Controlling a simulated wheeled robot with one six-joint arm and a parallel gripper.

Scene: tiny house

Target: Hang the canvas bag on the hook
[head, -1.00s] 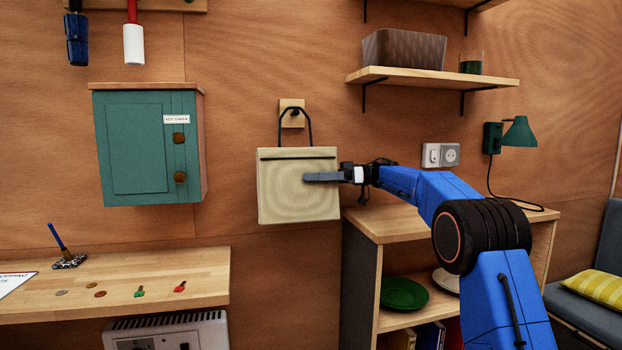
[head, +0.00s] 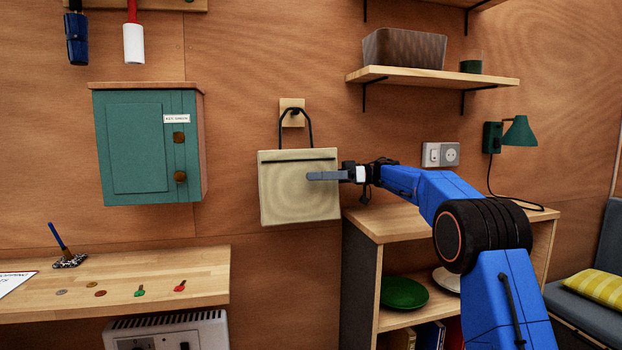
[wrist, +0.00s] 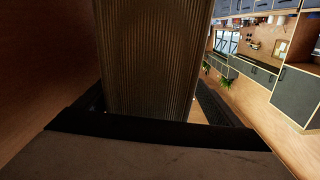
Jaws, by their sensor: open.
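The canvas bag (head: 285,202) is pale beige with a dark strip near its top and a dark looped handle. The handle's top is at the dark hook (head: 294,112) on a small wooden wall plate, and the bag hangs below, slightly tilted. Whether the loop is fully seated over the hook is too small to tell. My gripper (head: 316,176) is open, with a grey finger across the right half of the bag's front; its other finger is not clearly visible. In the wrist view, a brown ribbed surface (wrist: 150,60), apparently the bag, fills the space close ahead.
A green key cabinet (head: 135,150) is on the wall left of the bag. A wooden shelf unit (head: 385,225) stands below my arm. A wall shelf (head: 430,77) holds a basket above. A desk (head: 205,280) with small items is at lower left.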

